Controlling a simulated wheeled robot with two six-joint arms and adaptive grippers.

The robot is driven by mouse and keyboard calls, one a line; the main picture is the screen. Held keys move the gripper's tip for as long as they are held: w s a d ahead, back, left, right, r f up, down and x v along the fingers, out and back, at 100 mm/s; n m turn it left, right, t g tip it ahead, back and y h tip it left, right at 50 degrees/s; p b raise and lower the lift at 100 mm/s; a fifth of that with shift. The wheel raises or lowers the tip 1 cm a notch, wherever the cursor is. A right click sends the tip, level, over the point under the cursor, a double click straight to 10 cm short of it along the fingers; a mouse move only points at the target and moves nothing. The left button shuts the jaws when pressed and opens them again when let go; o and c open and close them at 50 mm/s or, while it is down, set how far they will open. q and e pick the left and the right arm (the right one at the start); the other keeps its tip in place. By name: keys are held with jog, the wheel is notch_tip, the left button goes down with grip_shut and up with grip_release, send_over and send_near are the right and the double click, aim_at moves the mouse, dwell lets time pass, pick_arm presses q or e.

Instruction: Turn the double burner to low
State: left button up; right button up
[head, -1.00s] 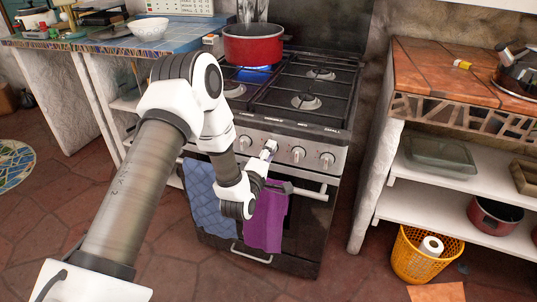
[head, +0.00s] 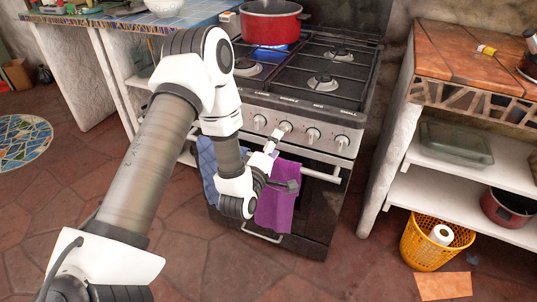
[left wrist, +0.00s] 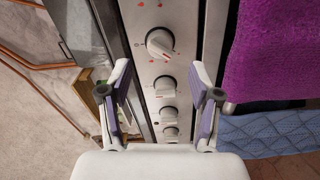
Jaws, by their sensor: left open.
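The stove (head: 300,190) has a row of knobs along its front panel, with small burner labels above them. The second visible knob from the left (head: 285,127), below what reads as the double label, is just beyond my left gripper (head: 277,137). In the left wrist view my left gripper (left wrist: 160,82) is open, its fingers apart and empty. Several knobs line up in the picture between and beyond the fingers, the largest (left wrist: 160,43) nearest the top. I cannot tell whether any finger touches a knob. My right gripper is not in view.
A red pot (head: 269,24) stands on the rear left burner above a blue flame (head: 272,47). A purple towel (head: 275,207) and a blue towel (head: 207,165) hang on the oven front. A shelf unit (head: 450,187) and yellow basket (head: 422,252) stand at right.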

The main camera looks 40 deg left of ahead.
pick_arm(q)
jog(key=v, duration=0.5)
jog(key=shift+s, duration=0.35)
